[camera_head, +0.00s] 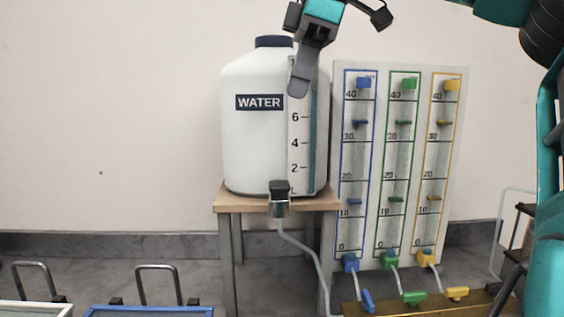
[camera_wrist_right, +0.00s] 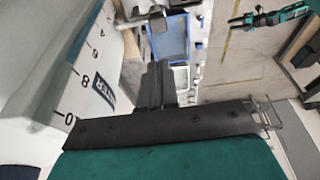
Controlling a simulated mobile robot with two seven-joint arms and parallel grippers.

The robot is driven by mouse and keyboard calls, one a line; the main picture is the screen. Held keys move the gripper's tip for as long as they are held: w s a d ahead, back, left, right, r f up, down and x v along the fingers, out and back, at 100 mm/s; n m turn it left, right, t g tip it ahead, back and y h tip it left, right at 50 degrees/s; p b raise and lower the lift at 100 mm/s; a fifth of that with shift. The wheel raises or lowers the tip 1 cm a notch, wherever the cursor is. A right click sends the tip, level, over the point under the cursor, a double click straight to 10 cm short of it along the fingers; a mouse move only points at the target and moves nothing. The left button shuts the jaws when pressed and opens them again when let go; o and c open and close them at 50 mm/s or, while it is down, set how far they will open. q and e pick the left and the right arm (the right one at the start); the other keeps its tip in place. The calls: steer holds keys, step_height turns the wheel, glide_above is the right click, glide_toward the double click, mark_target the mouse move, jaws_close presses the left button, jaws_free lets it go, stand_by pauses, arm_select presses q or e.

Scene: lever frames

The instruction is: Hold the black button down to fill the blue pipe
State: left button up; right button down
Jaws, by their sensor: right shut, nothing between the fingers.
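The black button (camera_head: 280,188) sits on the tap at the foot of the white water tank (camera_head: 255,150). The blue pipe (camera_head: 357,160) is the left column of the scale panel, with blue markers above 30 and above 10. Its blue lever (camera_head: 368,301) is below. My right gripper (camera_head: 299,82) is shut and empty, pointing down before the tank's upper scale, well above the button. In the right wrist view its dark fingers (camera_wrist_right: 160,72) reach past the tank (camera_wrist_right: 65,75). A teal and black part, probably my left gripper (camera_wrist_right: 235,20), shows small there; its jaws are unclear.
Green (camera_head: 413,298) and yellow levers (camera_head: 457,294) stand right of the blue one on a wooden base (camera_head: 420,307). A wooden stand (camera_head: 230,200) carries the tank. A blue-rimmed tray (camera_head: 150,311) lies at lower left. The wall side at left is clear.

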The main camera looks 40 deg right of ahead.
mark_target(276, 183)
steer(key=x, duration=1.3)
steer(key=shift+s+d+f, duration=0.1)
steer(key=shift+s+d, duration=0.15)
steer(key=shift+d, duration=0.1)
